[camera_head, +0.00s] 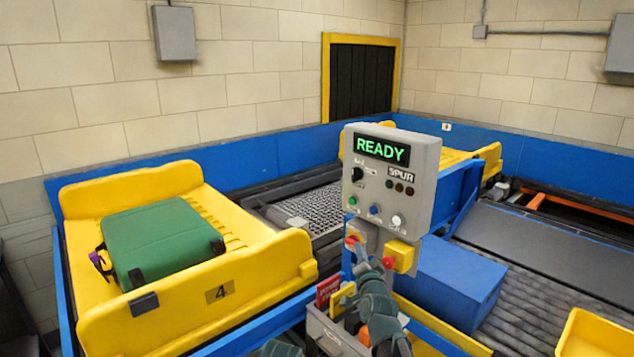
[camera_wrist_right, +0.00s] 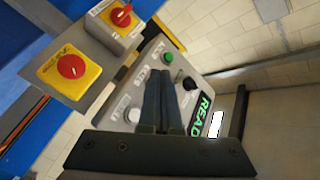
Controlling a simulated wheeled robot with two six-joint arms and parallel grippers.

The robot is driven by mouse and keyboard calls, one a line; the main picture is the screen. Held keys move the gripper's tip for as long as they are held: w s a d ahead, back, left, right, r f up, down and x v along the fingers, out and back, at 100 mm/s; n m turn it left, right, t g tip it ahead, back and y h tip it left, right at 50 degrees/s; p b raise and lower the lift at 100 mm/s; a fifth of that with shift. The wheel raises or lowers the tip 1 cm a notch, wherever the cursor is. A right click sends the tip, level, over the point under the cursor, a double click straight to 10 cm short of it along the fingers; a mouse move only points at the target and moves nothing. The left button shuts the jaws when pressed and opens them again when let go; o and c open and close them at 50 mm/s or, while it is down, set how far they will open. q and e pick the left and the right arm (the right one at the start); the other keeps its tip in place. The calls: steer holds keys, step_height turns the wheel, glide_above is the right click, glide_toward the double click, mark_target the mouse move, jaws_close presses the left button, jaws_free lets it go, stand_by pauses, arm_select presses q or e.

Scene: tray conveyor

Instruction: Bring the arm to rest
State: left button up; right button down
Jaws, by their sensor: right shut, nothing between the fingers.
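My right gripper (camera_head: 364,258) is in front of the lower part of the grey control panel (camera_head: 421,190), near its switch boxes. In the right wrist view its two dark fingers (camera_wrist_right: 160,74) lie close together, shut with nothing between them. They overlap the panel face in that view, beside a green button (camera_wrist_right: 168,57) and a black knob. I cannot tell whether they touch the panel. The panel display (camera_head: 381,150) reads READY in green. My left gripper cannot be made out; only a dark shape shows at the bottom edge of the head view.
A green suitcase (camera_head: 163,236) lies in the yellow tray (camera_head: 262,268) marked 4 at left. A blue box (camera_head: 455,278) stands right of the panel. A grey bin (camera_head: 327,332) with several items is below the gripper. Red knobs (camera_wrist_right: 71,66) on switch boxes are close by.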

steer(key=s+a+f+n+g+y, duration=0.3)
steer(key=s+a+f+n+g, duration=0.55)
steer(key=s+a+f, duration=0.5)
steer(key=s+d+f+n+g+h, duration=0.1)
steer(key=s+f+g, duration=0.3)
steer(key=s, duration=0.6)
steer(key=s+d+f+n+g+h, duration=0.1)
steer(key=s+f+n+g+h, duration=0.2)
steer(key=s+g, duration=0.3)
steer(key=s+f+n, duration=0.1)
steer(key=s, duration=0.3)
steer(key=shift+d+f, duration=0.35)
steer(key=shift+s, duration=0.1)
